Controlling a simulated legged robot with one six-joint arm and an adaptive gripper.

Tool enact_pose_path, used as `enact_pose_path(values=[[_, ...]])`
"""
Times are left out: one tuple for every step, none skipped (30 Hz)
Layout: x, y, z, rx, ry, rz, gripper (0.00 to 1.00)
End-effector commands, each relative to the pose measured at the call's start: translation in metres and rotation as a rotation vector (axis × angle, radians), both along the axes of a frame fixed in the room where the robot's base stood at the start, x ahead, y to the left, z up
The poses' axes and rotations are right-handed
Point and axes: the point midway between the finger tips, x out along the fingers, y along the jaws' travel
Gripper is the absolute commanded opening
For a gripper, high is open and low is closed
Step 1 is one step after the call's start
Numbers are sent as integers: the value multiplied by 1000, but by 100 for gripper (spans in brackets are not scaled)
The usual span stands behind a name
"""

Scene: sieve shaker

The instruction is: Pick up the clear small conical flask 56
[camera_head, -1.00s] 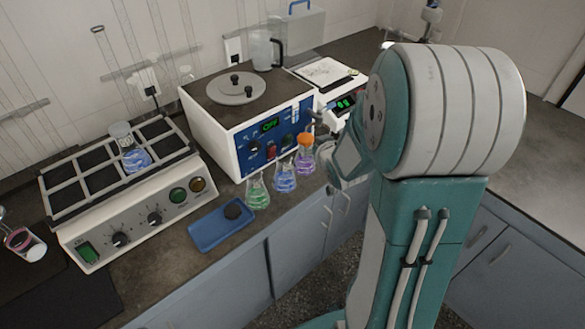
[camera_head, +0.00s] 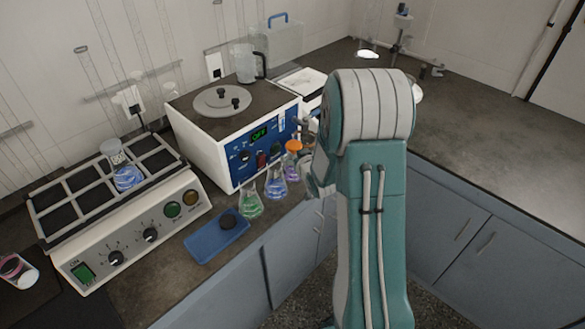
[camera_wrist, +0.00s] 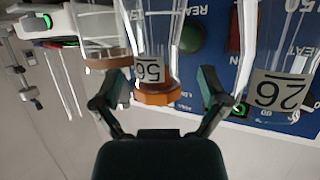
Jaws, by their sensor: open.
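In the wrist view, which is turned over, a clear flask labelled 56 (camera_wrist: 152,70) shows with an orange ring or stopper at its lower end. My gripper (camera_wrist: 160,88) is open, with one finger on each side of the flask's orange end; I cannot tell if they touch it. A flask labelled 26 (camera_wrist: 278,90) is to the right. In the head view, an orange-topped flask (camera_head: 292,170) stands in the row before the white and blue unit; it may be flask 56.
Flasks with green (camera_head: 250,206) and blue (camera_head: 275,187) liquid stand left of the orange-topped one. A blue tray (camera_head: 205,250) lies nearer the counter edge. The blue-fronted heating unit (camera_head: 225,165) is close behind, and a shaker rack (camera_head: 120,210) is left. The right counter is mostly clear.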

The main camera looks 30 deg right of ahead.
Motion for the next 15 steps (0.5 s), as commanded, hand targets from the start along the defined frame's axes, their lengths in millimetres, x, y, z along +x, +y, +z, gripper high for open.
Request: enact_pose_path(values=[[8, 1, -4, 0, 1, 2, 94], [12, 0, -6, 0, 1, 1, 94], [17, -1, -8, 0, 1, 0, 94], [20, -1, -8, 0, 1, 0, 94], [22, -2, -9, 1, 1, 0, 94], [24, -2, -10, 1, 1, 0, 94], [25, -2, -11, 1, 1, 0, 94], [25, -2, -11, 1, 1, 0, 94], [25, -2, -11, 1, 0, -1, 94], [25, -2, -10, 1, 0, -1, 94], [25, -2, -10, 1, 0, -1, 94], [25, -2, -10, 0, 0, -1, 94], [25, -2, -10, 0, 0, -1, 94], [25, -2, -10, 0, 0, -1, 85], [25, -2, -10, 0, 0, -1, 67]])
